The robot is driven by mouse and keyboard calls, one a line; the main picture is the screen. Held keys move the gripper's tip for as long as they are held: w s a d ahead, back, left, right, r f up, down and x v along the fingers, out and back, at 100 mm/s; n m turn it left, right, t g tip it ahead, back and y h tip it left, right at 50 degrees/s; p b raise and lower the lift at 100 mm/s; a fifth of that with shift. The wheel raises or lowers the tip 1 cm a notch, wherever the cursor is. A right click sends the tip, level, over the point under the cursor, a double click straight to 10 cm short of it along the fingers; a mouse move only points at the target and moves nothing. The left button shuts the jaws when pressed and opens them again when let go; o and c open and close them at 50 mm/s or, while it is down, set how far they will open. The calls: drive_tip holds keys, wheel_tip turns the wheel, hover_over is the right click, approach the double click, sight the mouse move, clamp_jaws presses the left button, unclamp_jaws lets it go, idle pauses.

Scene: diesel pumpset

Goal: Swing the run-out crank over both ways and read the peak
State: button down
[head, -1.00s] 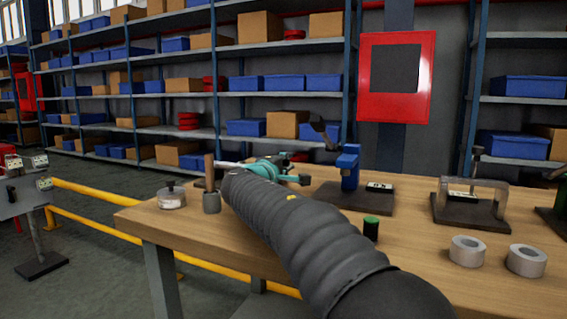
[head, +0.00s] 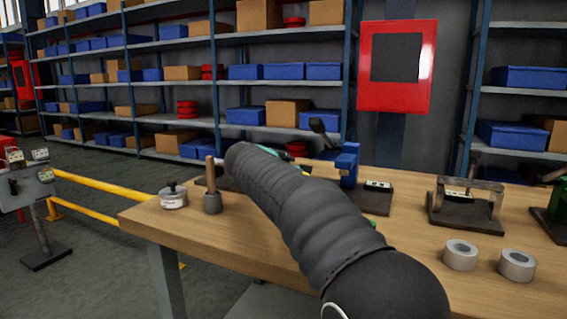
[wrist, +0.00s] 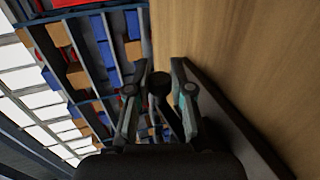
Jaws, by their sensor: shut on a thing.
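The blue stand (head: 347,162) with a dark lever (head: 318,126) is on a dark base plate at the back of the bench; I take it for the run-out crank. A small pale readout (head: 378,185) sits on the plate, too small to read. My gripper (wrist: 158,78) is shut on a round black knob (wrist: 158,85), which shows between its two fingers in the wrist view. In the head view my arm hides most of the gripper, with only a bit of teal showing beside the blue stand. The knob's join to the crank is hidden.
On the wooden bench (head: 270,250) stand a lidded pot (head: 173,196) and a wooden-handled tool in a cup (head: 212,194) at left. A framed fixture (head: 466,205) and two grey rings (head: 460,255) are at right. Yellow rails (head: 95,185) run beyond the bench's left end.

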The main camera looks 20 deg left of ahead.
drive_tip(key=c, duration=1)
unclamp_jaws()
drive_tip(key=shift+s, duration=0.2)
drive_tip(key=v, duration=1.1)
drive_tip(key=shift+s+r, duration=0.1)
drive_tip(key=shift+s, duration=0.2)
